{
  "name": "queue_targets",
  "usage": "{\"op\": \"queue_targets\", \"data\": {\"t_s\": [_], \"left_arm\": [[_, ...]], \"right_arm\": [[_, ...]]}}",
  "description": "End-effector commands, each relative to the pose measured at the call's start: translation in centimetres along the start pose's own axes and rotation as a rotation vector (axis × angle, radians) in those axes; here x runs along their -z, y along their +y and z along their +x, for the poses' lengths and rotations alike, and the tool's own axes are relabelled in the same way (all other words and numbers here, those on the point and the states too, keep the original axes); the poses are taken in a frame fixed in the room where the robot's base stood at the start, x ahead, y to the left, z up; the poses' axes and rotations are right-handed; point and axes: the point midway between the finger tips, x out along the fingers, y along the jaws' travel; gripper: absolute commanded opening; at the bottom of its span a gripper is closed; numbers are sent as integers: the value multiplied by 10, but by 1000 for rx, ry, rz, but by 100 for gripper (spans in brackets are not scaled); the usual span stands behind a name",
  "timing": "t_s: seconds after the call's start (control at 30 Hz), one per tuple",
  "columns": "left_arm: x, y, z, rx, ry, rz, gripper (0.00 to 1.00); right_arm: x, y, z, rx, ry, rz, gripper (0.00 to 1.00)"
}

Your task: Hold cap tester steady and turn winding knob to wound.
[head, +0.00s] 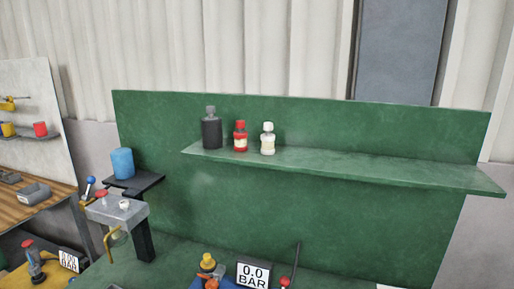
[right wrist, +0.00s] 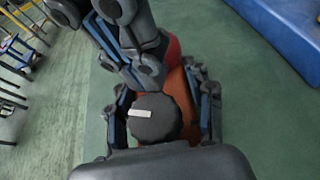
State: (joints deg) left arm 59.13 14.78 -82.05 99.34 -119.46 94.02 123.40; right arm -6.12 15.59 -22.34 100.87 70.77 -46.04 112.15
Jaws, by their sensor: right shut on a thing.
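The cap tester (right wrist: 174,88) is an orange-red body on the green surface in the right wrist view, partly hidden by my grippers. Its dark round winding knob (right wrist: 158,126) faces the camera, with a white mark (right wrist: 141,113) pointing left. My right gripper (right wrist: 164,112) has its fingers on both sides of the knob and is shut on it. My left gripper (right wrist: 150,72) comes in from the top and lies against the upper left of the tester. Its fingertips are hidden, so its grip cannot be told. Neither gripper shows in the head view.
In the head view a green shelf (head: 340,169) carries a dark bottle (head: 211,131), a red bottle (head: 240,137) and a white bottle (head: 267,141). A blue block (right wrist: 285,25) lies top right in the wrist view.

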Motion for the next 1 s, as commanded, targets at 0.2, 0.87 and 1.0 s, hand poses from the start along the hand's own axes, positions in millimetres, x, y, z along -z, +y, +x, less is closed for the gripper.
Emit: {"op": "queue_targets", "data": {"t_s": [0.2, 0.87, 1.0], "left_arm": [[0, 0, 0, 0, 0, 0, 0], [3, -3, 0, 0, 3, 2, 0], [3, -7, 0, 1, 4, 2, 0]], "right_arm": [[1, 0, 0, 1, 2, 0, 6], [1, 0, 0, 1, 1, -1, 6], [0, 0, 0, 1, 1, -1, 6]]}}
